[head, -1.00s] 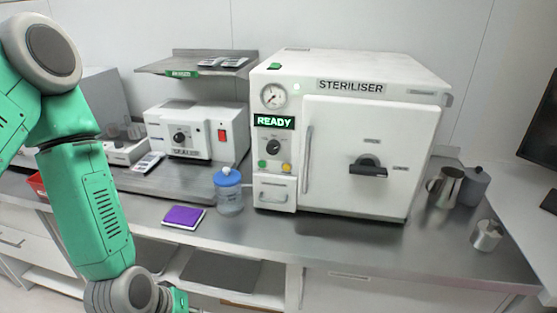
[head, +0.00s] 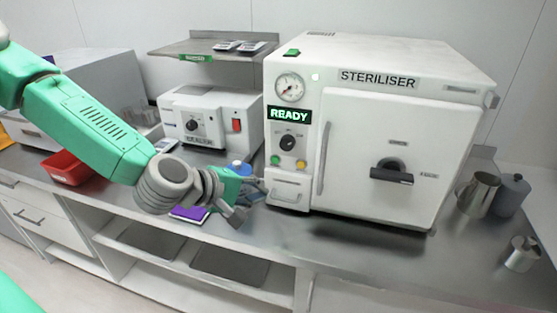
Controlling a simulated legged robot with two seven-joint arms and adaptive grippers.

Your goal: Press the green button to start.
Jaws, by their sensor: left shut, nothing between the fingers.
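The white steriliser (head: 400,130) stands on the steel counter with its READY display (head: 289,114) lit. Its green button (head: 276,160) is low on the left of the front panel, below the dial and beside a yellow button (head: 301,164). My left gripper (head: 258,186) is shut and empty, to the left of and below the green button, near the small drawer at the steriliser's lower left. It appears apart from the button. My right gripper is not in view.
A blue-lidded jar (head: 238,167) and purple pad (head: 189,213) are partly hidden by my left gripper. A second white device (head: 208,115) with a red switch stands behind. A red tray (head: 64,168) is left. Metal jugs (head: 478,194) stand right. The counter before the steriliser is clear.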

